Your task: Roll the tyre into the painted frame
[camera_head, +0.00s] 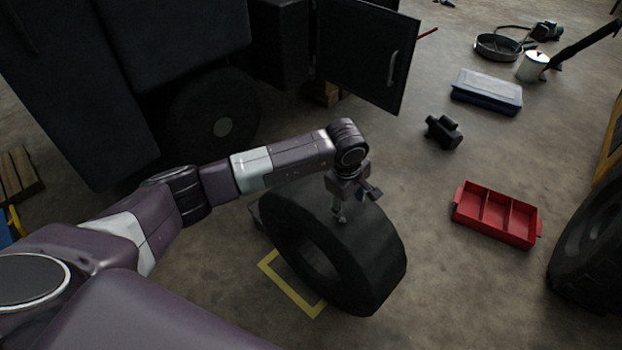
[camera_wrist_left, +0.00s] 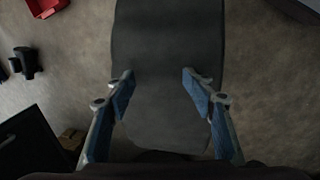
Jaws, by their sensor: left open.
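The black tyre (camera_head: 378,252) stands on its tread, seen at an angle, in the middle of the head view. The yellow painted frame (camera_head: 289,287) is on the floor at its lower left; the tyre hides part of it, so I cannot tell how much of the tyre is inside. My left gripper (camera_head: 357,205) is open at the top of the tyre. In the left wrist view the fingers of the gripper (camera_wrist_left: 158,84) are spread over the broad tread of the tyre (camera_wrist_left: 168,45). I cannot tell whether they touch it. My right gripper is not in view.
A red divided tray (camera_head: 497,214) lies to the right, before a large dark wheel (camera_head: 590,245). A black part (camera_head: 442,131) and a blue-grey case (camera_head: 487,90) lie farther back. The dark forklift body (camera_head: 170,60) with an open door (camera_head: 367,55) stands behind my left arm.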

